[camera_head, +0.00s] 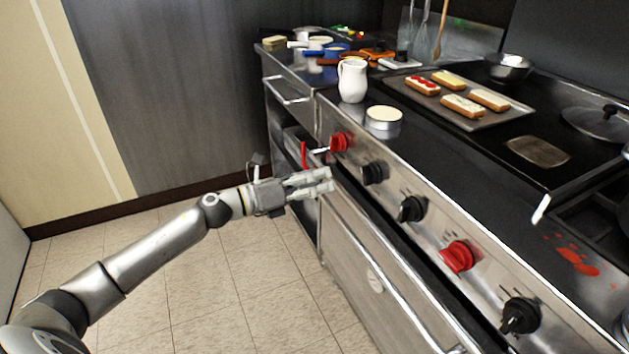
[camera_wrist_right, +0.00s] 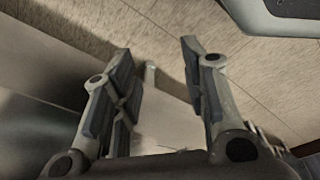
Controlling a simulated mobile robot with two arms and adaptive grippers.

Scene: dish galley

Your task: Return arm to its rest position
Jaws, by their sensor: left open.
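My left gripper (camera_head: 318,183) is open and empty in the head view. It is stretched out in front of the stove's front panel, close to the oven handle and the knobs; I cannot tell whether it touches anything. My left arm (camera_head: 160,248) reaches there from the lower left corner. My right gripper (camera_wrist_right: 160,85) shows in the right wrist view with its two fingers apart and nothing between them, over tiled floor and a pale surface. My right arm is not visible in the head view.
The stove front (camera_head: 430,225) has red and black knobs and long handles. On top are a white pitcher (camera_head: 352,80), a round tin (camera_head: 383,118), a tray (camera_head: 470,119) of pastries, a pan lid (camera_head: 600,122) and a red spill (camera_head: 577,262). The tiled floor (camera_head: 225,300) at left is clear.

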